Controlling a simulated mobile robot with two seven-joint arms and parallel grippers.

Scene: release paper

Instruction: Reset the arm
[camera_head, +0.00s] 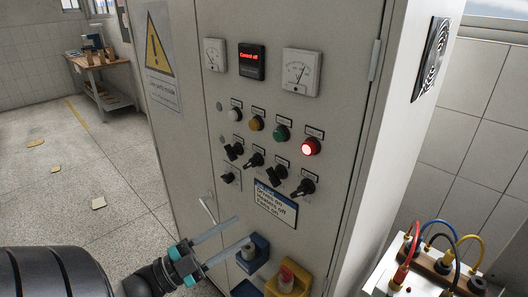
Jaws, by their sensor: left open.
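My left gripper (243,229) comes in from the lower left. Its two pale fingers with teal bases are spread apart, with nothing seen between them. The fingertips are in front of the lower part of a grey control cabinet (240,120), near a blue holder (260,244). I cannot tell whether they touch it. My right gripper is not in view.
A yellow holder with a red-topped item (287,276) sits low. A table with cables (440,268) stands right. Floor (60,170) at left is mostly clear.

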